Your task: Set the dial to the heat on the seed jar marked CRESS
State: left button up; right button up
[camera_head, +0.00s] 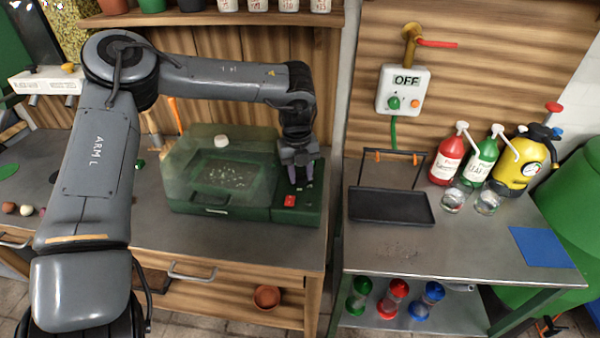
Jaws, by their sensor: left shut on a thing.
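A green propagator (190,200) with a clear lid stands on the left bench. Its control panel (305,212) is at the right end and carries a red switch (290,201). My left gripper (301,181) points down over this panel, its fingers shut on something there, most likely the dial. The dial itself is hidden by the fingers, so its setting cannot be read. Several white seed jars (258,5) stand on the upper shelf, cut off by the top edge. Their labels are too small to read, so I cannot tell which is CRESS. My right gripper is not in view.
On the right bench are a black tray (390,208), red (450,158) and green (482,158) bottles, a yellow sprayer (514,165) and a blue mat (541,247). A wall box (403,90) reads OFF. The left bench's front strip is clear.

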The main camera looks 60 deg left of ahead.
aim_at(301, 178)
pick_arm(q)
jog(key=n+b, duration=0.1)
jog(key=n, duration=0.5)
jog(key=shift+w+n, duration=0.1)
jog(key=shift+n, duration=0.2)
jog(key=n, duration=0.4)
jog(key=shift+y+b, duration=0.3)
jog(key=shift+b, duration=0.1)
jog(key=shift+n, duration=0.5)
jog(key=o, duration=1)
jog(key=shift+o, duration=0.2)
notch_tip(301, 178, up, 11)
jog(key=p, duration=0.1)
jog(key=shift+s+d, duration=0.2)
jog(key=shift+d, duration=0.05)
